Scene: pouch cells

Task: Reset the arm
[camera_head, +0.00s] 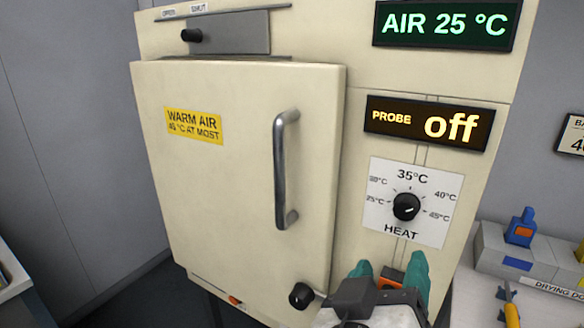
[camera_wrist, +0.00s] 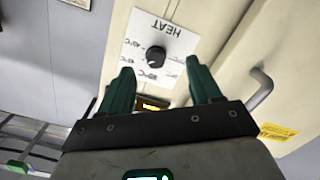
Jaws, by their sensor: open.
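My gripper (camera_head: 390,266) is open, its two green fingers apart with nothing seen held between them. In the head view it is low in front of the cream warm-air cabinet (camera_head: 480,75), below the heat dial. In the upside-down wrist view the gripper (camera_wrist: 160,65) has the dial knob (camera_wrist: 156,56) showing between and beyond its fingertips. The black heat knob (camera_head: 406,206) sits on a white scale plate (camera_head: 380,230). The fingers appear clear of the knob. An orange patch shows between the fingers in the head view; I cannot tell what it is.
The cabinet door (camera_head: 230,190) looks closed, with a metal handle (camera_head: 281,170) standing out. A black knob (camera_head: 301,295) sits at its lower corner. Displays read air 25 °C (camera_head: 444,24) and probe off (camera_head: 428,125). A grey block (camera_head: 490,250) holds a blue item (camera_head: 521,228) at right.

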